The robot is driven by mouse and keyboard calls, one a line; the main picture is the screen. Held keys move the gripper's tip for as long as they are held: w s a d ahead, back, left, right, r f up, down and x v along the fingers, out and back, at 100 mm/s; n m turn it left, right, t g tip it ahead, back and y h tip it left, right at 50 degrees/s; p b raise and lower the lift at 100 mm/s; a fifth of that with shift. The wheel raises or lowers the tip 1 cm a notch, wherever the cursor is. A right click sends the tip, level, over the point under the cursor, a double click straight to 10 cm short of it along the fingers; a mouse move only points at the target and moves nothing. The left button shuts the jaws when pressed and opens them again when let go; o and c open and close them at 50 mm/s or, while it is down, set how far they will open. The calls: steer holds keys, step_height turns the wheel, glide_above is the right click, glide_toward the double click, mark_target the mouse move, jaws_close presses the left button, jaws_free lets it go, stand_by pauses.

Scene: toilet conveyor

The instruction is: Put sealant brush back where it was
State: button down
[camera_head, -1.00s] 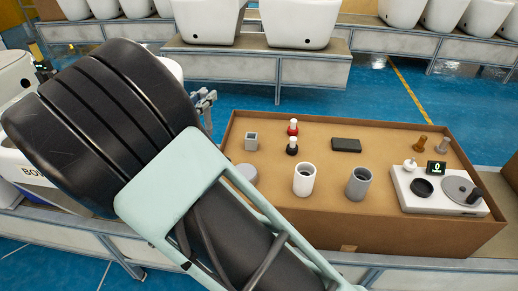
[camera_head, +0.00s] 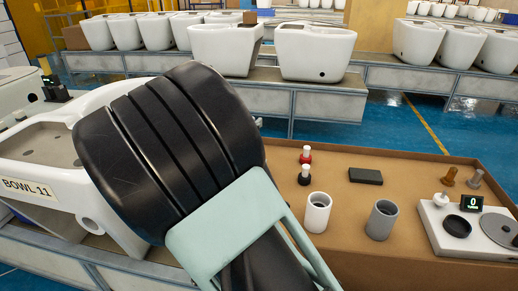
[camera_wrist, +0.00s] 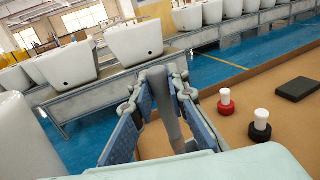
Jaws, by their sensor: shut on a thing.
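My gripper (camera_wrist: 166,112) is shut on a grey, upright rod-like thing (camera_wrist: 166,100), which appears to be the sealant brush. In the wrist view the rod stands between the blue-padded fingers, held clear of the brown tabletop's left edge. Its lower end is hidden by my own wrist. In the head view my arm hides nearly all of the gripper and the held thing. A white cup (camera_head: 317,212) and a grey cup (camera_head: 381,220) stand open and upright on the brown worktop (camera_head: 350,262).
Red-based (camera_head: 305,157) and black-based (camera_head: 304,175) white-topped pieces stand near a black block (camera_head: 366,176). A scale unit (camera_head: 440,238) and two pegs (camera_head: 449,177) are at the right. Bowl 11 (camera_head: 30,160) is at left; more bowls (camera_head: 315,52) stand behind.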

step_height(320, 180, down, 6)
steer(key=d+b, duration=0.2)
steer(key=shift+w+d+f, duration=0.15)
steer(key=shift+w+d, duration=0.05)
steer(key=shift+w, duration=0.1)
steer(key=c, duration=1.9)
jaws_free()
steer(key=shift+w, duration=0.1)
steer(key=shift+r, duration=0.2)
steer(key=p+v, duration=0.3)
steer(key=v, duration=0.9)
steer(key=shift+r, duration=0.1)
